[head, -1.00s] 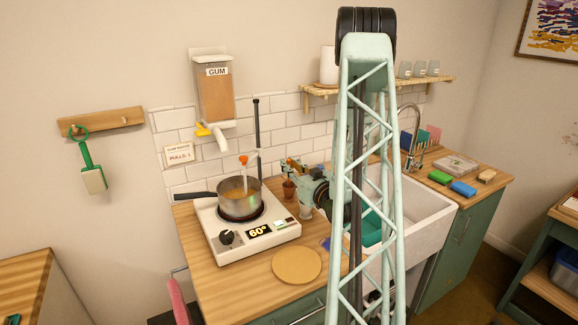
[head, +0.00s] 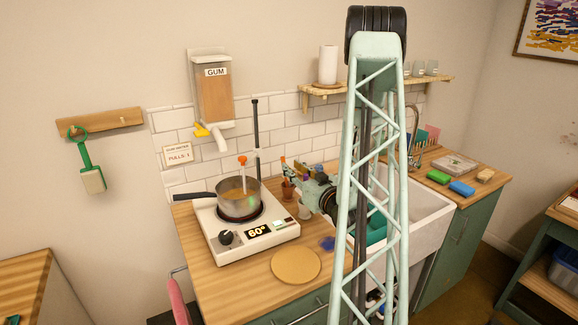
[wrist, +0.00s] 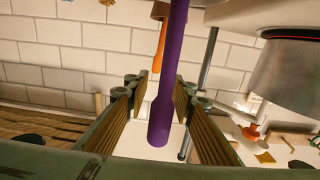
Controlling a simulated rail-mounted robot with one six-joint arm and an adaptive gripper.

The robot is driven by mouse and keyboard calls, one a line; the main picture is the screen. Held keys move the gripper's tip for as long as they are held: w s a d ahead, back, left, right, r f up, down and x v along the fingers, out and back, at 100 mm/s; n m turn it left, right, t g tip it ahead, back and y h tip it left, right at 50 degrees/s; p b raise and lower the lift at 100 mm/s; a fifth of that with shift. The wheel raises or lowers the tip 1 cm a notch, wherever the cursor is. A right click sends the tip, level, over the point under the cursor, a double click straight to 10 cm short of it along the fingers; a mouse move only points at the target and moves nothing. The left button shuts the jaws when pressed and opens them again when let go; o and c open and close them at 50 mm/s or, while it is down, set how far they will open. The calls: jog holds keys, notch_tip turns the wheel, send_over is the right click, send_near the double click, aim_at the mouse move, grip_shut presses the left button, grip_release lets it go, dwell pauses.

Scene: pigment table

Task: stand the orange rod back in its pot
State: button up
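The wrist view looks upside down. An orange rod (wrist: 158,45) shows beyond my fingertips, one end at the terracotta pot (wrist: 160,9); its other end is partly hidden, and I cannot tell how well it sits. A purple rod (wrist: 160,122) stands nearer, between my fingers in the picture, with gaps visible on both sides. My gripper (wrist: 163,82) is open. In the head view my gripper (head: 287,172) is beside the terracotta pot (head: 288,191), right of the saucepan; the rods are too small to separate there.
The saucepan (head: 238,204) sits on the hot plate (head: 228,250), with an orange-topped tool (head: 242,160) in it. A pale cup (head: 304,211) and a blue item (head: 327,243) are close to my arm. A round board (head: 296,265) lies in front. The sink is right.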

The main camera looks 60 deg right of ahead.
aim_at(307, 179)
jog(key=shift+v, duration=4.15)
jog(key=shift+r, duration=0.1)
